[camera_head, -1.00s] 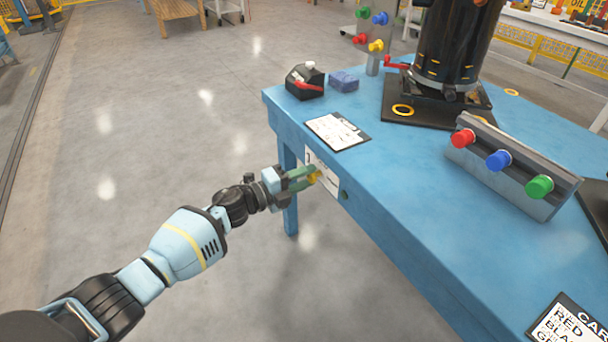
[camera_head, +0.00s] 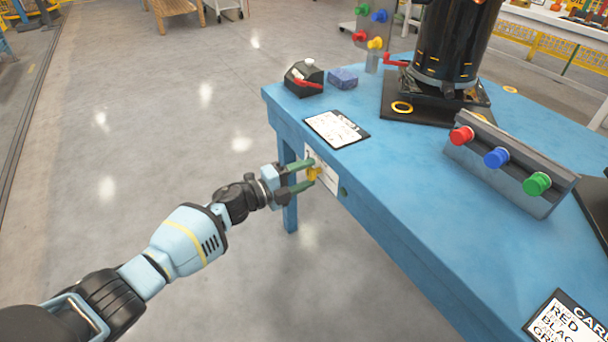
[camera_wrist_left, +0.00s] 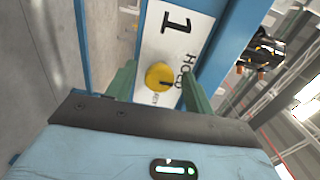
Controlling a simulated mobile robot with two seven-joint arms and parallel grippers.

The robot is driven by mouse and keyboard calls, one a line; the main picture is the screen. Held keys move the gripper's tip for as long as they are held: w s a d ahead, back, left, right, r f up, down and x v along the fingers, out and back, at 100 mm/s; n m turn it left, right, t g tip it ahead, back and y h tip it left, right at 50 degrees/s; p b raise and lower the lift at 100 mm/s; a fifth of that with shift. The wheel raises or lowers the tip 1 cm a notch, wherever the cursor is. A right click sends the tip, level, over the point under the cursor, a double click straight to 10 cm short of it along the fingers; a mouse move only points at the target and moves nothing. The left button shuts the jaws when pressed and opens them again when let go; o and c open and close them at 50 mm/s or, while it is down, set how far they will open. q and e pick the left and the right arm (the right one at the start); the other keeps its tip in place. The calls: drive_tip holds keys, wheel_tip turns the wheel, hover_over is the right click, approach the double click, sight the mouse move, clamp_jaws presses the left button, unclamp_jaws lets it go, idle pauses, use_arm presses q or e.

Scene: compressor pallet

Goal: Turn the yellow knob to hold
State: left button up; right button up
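The yellow knob (camera_head: 314,174) is on a white label plate (camera_head: 329,180) on the side of the blue table. In the left wrist view the knob (camera_wrist_left: 159,76) is round with a dark pointer mark, and the plate (camera_wrist_left: 176,27) shows a "1" and the word "HOLD". My left gripper (camera_head: 308,175) is open, its green fingers on either side of the knob. In the left wrist view the fingers (camera_wrist_left: 158,88) stand apart from the knob, with gaps on both sides. My right gripper is not in view.
The blue table (camera_head: 400,190) holds a clipboard (camera_head: 337,129), a black device (camera_head: 304,78), a blue block (camera_head: 343,78), a button panel (camera_head: 510,165) and a large black cylinder (camera_head: 455,45). Floor left of the table is clear.

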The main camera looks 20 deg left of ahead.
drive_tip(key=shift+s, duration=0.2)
use_arm(q)
drive_tip(key=shift+s+a, duration=0.15)
drive_tip(key=shift+s, duration=0.05)
drive_tip(key=p+v, duration=0.2)
drive_tip(key=v, duration=0.5)
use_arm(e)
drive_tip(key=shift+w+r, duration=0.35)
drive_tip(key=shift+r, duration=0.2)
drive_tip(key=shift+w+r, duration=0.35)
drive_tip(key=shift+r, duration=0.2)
use_arm(q)
drive_tip(key=shift+s+a, duration=0.1)
